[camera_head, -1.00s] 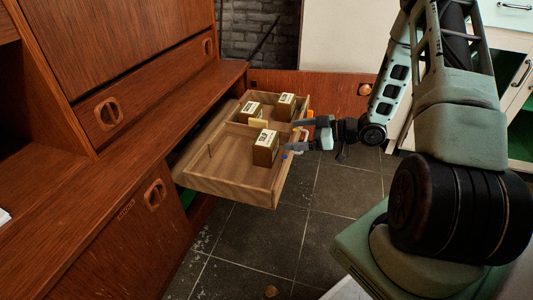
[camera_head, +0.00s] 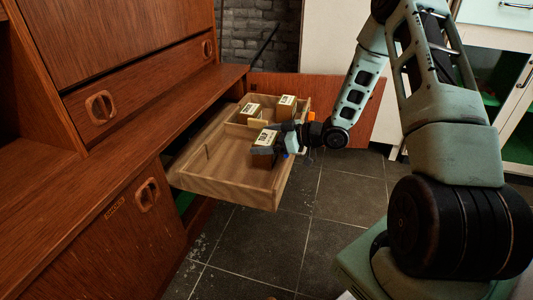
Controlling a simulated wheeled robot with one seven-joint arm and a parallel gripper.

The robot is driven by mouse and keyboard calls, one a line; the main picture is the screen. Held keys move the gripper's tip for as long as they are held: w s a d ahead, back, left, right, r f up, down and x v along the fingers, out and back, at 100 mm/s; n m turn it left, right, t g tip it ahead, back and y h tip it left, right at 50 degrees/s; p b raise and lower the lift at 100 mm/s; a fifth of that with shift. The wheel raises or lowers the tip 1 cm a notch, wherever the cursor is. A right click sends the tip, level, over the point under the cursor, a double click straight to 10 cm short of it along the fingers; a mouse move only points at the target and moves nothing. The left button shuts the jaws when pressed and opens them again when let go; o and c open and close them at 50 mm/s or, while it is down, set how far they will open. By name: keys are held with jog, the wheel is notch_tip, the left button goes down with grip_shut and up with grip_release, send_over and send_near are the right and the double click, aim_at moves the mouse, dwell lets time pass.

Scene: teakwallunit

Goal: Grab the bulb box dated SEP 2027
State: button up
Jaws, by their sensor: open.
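Three small brown boxes with pale labelled tops stand in the open wooden drawer (camera_head: 215,187). The front box (camera_head: 265,139) is nearest me, the back left box (camera_head: 249,113) and the back right box (camera_head: 286,106) stand behind it. The date print is too small to read, so I cannot tell which says SEP 2027. My gripper (camera_head: 268,138) is open, reaching in from the right over the drawer's right wall. Its fingers are at the front box, one on the far side and one on the near side, near its top. Whether they touch it is unclear.
The drawer juts from a teak wall unit (camera_head: 110,180) on the left. A low divider and a thin peg (camera_head: 207,152) stand inside the drawer. A wooden panel (camera_head: 345,95) stands behind my forearm. Tiled floor (camera_head: 270,245) lies open in front.

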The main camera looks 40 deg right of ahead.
jog(key=shift+r, duration=0.1)
jog(key=c, duration=0.9)
jog(key=shift+c, duration=0.2)
